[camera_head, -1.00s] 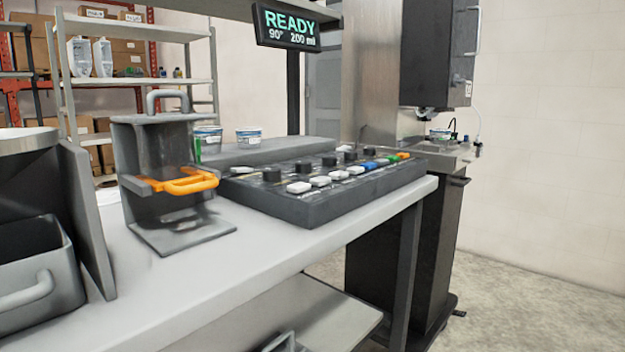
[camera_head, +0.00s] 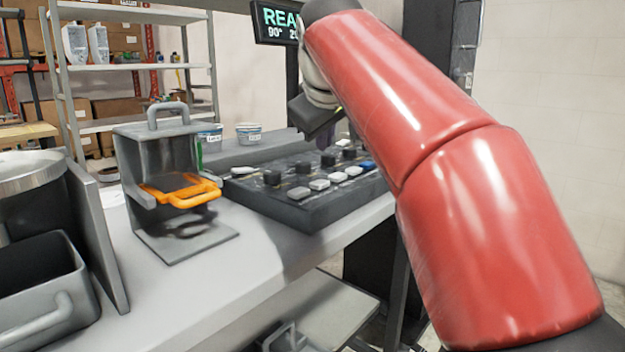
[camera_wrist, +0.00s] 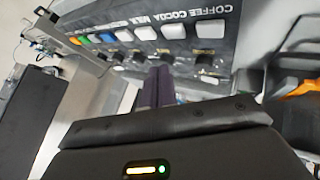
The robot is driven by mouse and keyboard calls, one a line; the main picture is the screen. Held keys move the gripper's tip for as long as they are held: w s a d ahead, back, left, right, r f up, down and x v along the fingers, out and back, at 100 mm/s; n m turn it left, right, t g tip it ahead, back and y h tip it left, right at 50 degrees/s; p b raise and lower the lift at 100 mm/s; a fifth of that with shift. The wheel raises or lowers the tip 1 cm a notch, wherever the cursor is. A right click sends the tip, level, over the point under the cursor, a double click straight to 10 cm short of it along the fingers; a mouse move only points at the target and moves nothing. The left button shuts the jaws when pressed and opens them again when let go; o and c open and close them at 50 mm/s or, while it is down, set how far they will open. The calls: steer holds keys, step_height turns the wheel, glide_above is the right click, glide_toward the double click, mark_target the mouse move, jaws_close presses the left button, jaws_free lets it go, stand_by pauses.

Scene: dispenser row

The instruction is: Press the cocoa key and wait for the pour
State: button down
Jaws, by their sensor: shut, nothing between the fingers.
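The cocoa key (camera_head: 319,184) is the second white key on the dark key panel (camera_head: 305,213). It shows again in the wrist view (camera_wrist: 173,30), by the upside-down COCOA label, between the coffee key (camera_wrist: 210,29) and the milk key (camera_wrist: 145,33). My gripper (camera_head: 328,158) is over the panel's back part in the head view, partly behind my arm. In the wrist view its purple fingers (camera_wrist: 156,82) are together and empty, apart from the white keys in the picture. Their height above the panel is unclear. The sign (camera_head: 277,22) shows "REA", the rest covered.
Dark knobs (camera_head: 301,167) stand behind the key row. A grey stand with an orange handle (camera_head: 187,195) is left of the panel. Two small tubs (camera_head: 248,133) stand behind. A grey bin (camera_head: 45,300) is at lower left. My arm hides the dispenser's outlet.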

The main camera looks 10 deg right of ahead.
mark_target(320, 184)
steer(key=shift+n+t, duration=0.3)
steer(key=shift+n, duration=0.1)
steer(key=w+r, duration=0.3)
steer(key=shift+d+r, duration=0.1)
steer(key=shift+r, duration=0.15)
steer(key=shift+f, duration=0.15)
steer(key=shift+f+b, duration=1.85)
steer(key=shift+f, duration=2.4)
steer(key=shift+f, duration=0.15)
steer(key=shift+f, duration=0.3)
